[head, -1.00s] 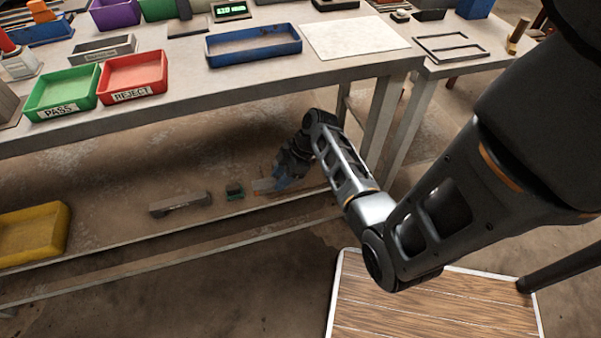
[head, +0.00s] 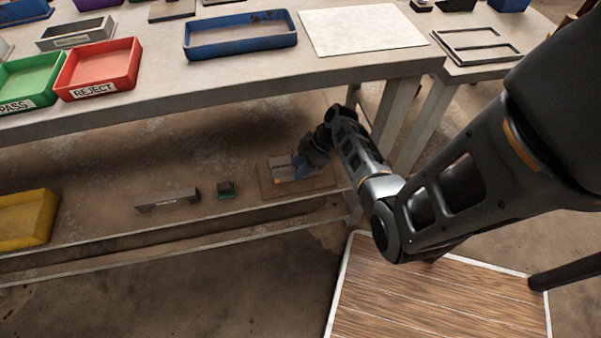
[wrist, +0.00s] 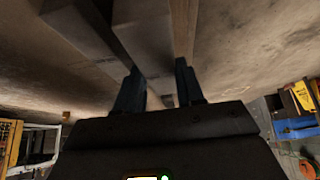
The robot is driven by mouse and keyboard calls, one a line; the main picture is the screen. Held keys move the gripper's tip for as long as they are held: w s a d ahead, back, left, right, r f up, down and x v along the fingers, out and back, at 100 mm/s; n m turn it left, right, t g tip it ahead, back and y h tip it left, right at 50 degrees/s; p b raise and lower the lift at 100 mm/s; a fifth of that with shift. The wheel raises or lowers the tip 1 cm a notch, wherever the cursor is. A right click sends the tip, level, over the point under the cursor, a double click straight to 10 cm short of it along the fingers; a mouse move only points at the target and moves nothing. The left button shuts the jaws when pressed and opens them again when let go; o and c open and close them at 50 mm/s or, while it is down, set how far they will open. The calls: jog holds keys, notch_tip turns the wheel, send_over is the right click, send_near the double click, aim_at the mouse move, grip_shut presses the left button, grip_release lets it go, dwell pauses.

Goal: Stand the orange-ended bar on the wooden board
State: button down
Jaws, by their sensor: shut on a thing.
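The wooden board (head: 265,188) lies on the lower shelf under the bench in the head view. My gripper (head: 299,163), with blue fingers, is over the board, reaching in from the right. It is shut on the grey bar (head: 283,167), whose small orange end (head: 277,181) shows at the lower left, over the board. In the wrist view the grey bar (wrist: 148,38) runs up from between the blue fingers of my gripper (wrist: 158,88). I cannot tell whether the bar touches the board, or how far it is tilted.
On the shelf, left of the board, are a small dark green block (head: 226,189), a grey bar-like piece (head: 168,200) and a yellow bin (head: 25,220). The bench top (head: 330,72) is above my gripper. A bench leg (head: 395,115) stands close to my arm.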

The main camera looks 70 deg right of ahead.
jog(key=shift+f+b, duration=0.3)
jog(key=shift+f, duration=1.35)
jog(key=shift+f, duration=0.1)
jog(key=c, duration=0.7)
grip_release()
